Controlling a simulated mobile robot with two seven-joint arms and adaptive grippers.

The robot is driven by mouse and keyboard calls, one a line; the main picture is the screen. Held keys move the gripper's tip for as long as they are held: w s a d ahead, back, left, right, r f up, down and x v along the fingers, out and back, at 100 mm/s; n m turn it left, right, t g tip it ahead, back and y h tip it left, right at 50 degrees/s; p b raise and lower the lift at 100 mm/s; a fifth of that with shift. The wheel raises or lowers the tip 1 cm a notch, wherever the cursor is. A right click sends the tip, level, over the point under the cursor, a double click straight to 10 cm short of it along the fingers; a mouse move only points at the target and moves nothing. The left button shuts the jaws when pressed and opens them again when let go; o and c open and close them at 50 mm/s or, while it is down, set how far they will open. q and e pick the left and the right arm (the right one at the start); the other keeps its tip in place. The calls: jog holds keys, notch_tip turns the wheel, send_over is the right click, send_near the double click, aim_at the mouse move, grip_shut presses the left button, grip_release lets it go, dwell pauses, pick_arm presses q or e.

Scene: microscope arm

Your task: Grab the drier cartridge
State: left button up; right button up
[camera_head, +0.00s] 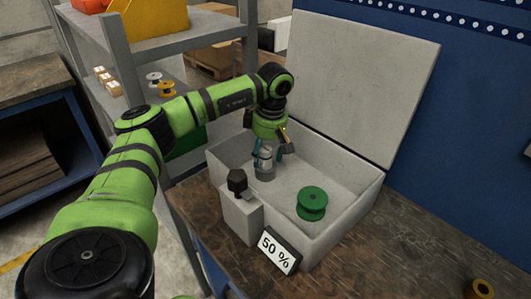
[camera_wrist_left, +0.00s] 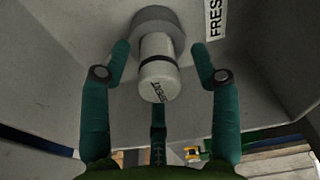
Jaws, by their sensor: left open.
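The drier cartridge (camera_wrist_left: 158,80) is a white cylinder with a black band and dark lettering on its end. It sits in a round grey holder (camera_wrist_left: 152,20) in the left wrist view. In the head view the cartridge (camera_head: 263,158) is inside the open grey box (camera_head: 345,205), partly covered by my gripper. My left gripper (camera_head: 268,152) points down over it, and its teal fingers are open. In the left wrist view the fingertips (camera_wrist_left: 160,58) stand on either side of the cartridge, with visible gaps.
A green spool (camera_head: 311,203) stands in the box at the right. A "50 %" sign (camera_head: 278,251) and a grey block with a black knob (camera_head: 238,183) are at the box's front. The raised lid (camera_head: 362,80) stands behind. A label starting "FRES" (camera_wrist_left: 216,18) is near the holder.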

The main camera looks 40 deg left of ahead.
pick_arm(q)
jog(key=c, duration=1.2)
jog(key=shift+r, duration=0.1)
